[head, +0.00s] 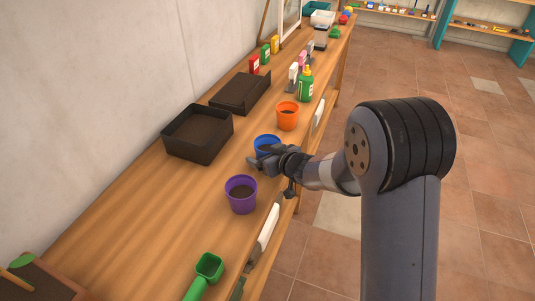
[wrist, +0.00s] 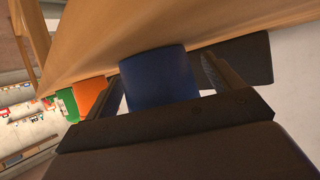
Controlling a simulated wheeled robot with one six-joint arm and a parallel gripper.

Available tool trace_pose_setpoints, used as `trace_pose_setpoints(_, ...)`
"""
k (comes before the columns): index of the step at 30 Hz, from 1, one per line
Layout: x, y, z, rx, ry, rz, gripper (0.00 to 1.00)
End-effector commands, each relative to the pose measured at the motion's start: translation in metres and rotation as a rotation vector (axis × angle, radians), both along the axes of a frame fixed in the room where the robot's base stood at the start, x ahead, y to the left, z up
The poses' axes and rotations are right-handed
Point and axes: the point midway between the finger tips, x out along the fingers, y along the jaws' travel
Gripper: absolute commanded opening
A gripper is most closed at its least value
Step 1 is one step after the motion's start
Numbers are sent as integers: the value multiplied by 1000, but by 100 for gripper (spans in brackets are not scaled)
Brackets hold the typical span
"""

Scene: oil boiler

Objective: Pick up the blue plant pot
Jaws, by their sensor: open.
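The blue plant pot (head: 266,141) stands on the wooden bench between an orange pot and a purple pot, with dark soil inside. In the head view my gripper (head: 262,160) is at its near side and hides its lower part. In the wrist view the blue pot (wrist: 158,76) is between the two spread fingers of my gripper (wrist: 160,82). The gripper is open. I cannot tell whether either finger touches the pot.
The purple pot (head: 241,194) stands nearer and the orange pot (head: 287,115) farther along the bench (head: 150,215). A black tray (head: 168,149) is to the left. A green bottle (head: 306,86) stands beyond the orange pot. A green scoop (head: 208,269) lies in front.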

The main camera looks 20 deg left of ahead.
Motion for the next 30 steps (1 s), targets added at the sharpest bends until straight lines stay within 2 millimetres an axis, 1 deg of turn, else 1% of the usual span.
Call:
trace_pose_setpoints(5, 0, 0, 0, 0, 0, -1, 86)
trace_pose_setpoints(23, 0, -1, 0, 0, 0, -1, 37)
trace_pose_setpoints(30, 0, 0, 2, 1, -2, -1, 36)
